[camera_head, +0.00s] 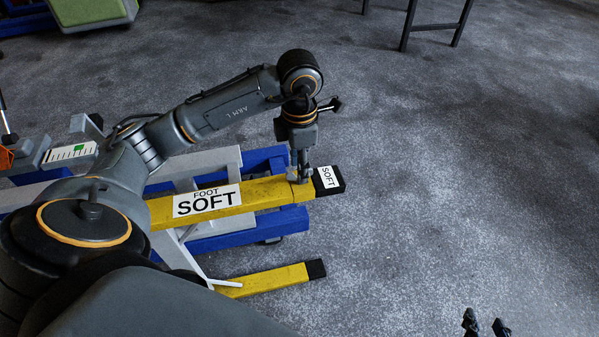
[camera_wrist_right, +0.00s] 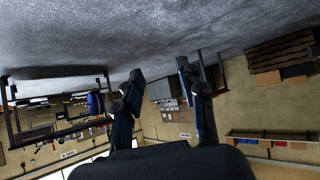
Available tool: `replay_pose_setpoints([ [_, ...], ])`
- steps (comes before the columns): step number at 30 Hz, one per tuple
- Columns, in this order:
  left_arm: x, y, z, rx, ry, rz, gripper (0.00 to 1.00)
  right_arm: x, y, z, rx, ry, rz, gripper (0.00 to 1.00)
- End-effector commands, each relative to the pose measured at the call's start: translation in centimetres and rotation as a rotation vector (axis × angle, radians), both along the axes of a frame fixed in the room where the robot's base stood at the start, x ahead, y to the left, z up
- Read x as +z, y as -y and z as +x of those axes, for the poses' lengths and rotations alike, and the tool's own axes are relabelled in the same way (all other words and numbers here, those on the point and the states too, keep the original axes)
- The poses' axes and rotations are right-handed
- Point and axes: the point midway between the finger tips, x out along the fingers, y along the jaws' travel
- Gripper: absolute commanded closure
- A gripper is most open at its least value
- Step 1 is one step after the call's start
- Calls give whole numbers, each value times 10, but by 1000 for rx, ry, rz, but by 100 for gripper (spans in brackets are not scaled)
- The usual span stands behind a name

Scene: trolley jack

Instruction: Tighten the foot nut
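The yellow foot beam (camera_head: 262,193) of the trolley jack carries a white "FOOT SOFT" label (camera_head: 206,201) and ends in a black tip marked "SOFT" (camera_head: 328,180). My left gripper (camera_head: 299,177) points down onto this beam, just left of the black tip. I cannot make out the foot nut; it may be hidden at the left fingers. Whether those fingers are closed on anything is unclear. My right gripper (camera_head: 486,325) is at the bottom right edge, away from the jack. In the right wrist view its fingers (camera_wrist_right: 159,76) are apart with nothing between them.
A second yellow beam with a black tip (camera_head: 265,280) lies nearer, with a pale bar (camera_head: 222,283) at its left. Blue frame parts (camera_head: 250,231) lie between the beams. Dark table legs (camera_head: 437,27) stand at the back. Grey floor (camera_head: 460,190) at the right is clear.

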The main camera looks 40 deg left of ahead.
Motion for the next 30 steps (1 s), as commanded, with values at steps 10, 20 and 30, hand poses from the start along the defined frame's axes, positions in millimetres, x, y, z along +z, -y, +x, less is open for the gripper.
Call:
replay_pose_setpoints([
  [10, -24, 0, 0, 0, 0, 0, 60, 21, -9, 20, 10, 145, 34, 60],
  [20, -24, 0, 0, 0, 0, 0, 74, 22, -9, 20, 10, 149, 35, 60],
  [30, -24, 0, 0, -2, 0, 0, 100, 21, -9, 20, 10, 148, 34, 60],
])
